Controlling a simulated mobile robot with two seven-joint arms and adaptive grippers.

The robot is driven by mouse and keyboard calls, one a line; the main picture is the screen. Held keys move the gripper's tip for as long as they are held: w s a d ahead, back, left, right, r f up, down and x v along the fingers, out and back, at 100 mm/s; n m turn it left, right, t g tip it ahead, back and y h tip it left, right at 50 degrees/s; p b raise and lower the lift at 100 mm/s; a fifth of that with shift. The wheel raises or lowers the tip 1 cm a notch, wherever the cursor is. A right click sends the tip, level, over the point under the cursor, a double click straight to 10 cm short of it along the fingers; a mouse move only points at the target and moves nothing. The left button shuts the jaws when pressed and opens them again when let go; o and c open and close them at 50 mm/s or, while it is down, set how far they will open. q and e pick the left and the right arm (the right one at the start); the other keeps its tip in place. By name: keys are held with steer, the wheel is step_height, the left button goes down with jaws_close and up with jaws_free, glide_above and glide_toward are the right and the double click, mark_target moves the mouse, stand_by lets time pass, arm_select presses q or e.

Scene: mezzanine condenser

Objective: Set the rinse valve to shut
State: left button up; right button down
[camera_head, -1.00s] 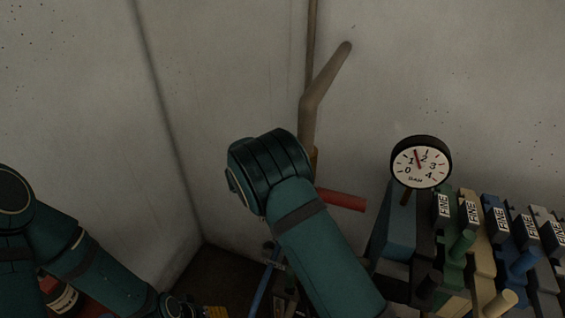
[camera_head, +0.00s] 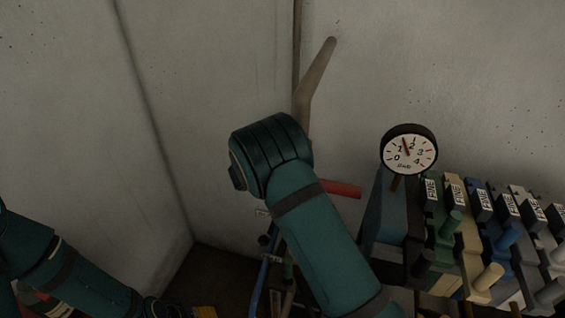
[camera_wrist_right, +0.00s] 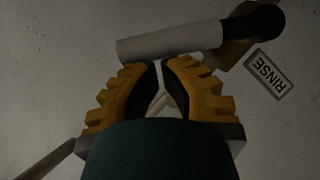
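In the right wrist view a plate marked RINSE (camera_wrist_right: 268,74) is on the pale wall beside a valve. The valve has a pale grey bar-like handle (camera_wrist_right: 170,42), a dark round end (camera_wrist_right: 265,19) and a brownish-yellow body (camera_wrist_right: 234,50). In the head view my right arm hides this gripper. My left gripper is at the bottom edge, only partly visible (camera_head: 188,310).
In the head view a red bar (camera_head: 340,188) sticks out right of my right arm. A dial gauge (camera_head: 409,151) and a row of coloured valve blocks (camera_head: 470,240) with tags stand at the right. A brown pipe (camera_head: 318,75) runs up the wall. The left wall is bare.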

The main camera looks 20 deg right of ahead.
steer(key=shift+s+d+f+m+y, duration=0.1)
steer(key=shift+s+d+m+y, duration=0.1)
steer(key=shift+d+m+y, duration=0.15)
steer(key=shift+s+f+m, duration=0.1)
steer(key=shift+m, duration=0.15)
steer(key=shift+s+d+f+m+t+y, duration=0.15)
steer(key=shift+d+m+t+y, duration=0.15)
steer(key=shift+d+y, duration=0.15)
steer(key=shift+a, duration=0.1)
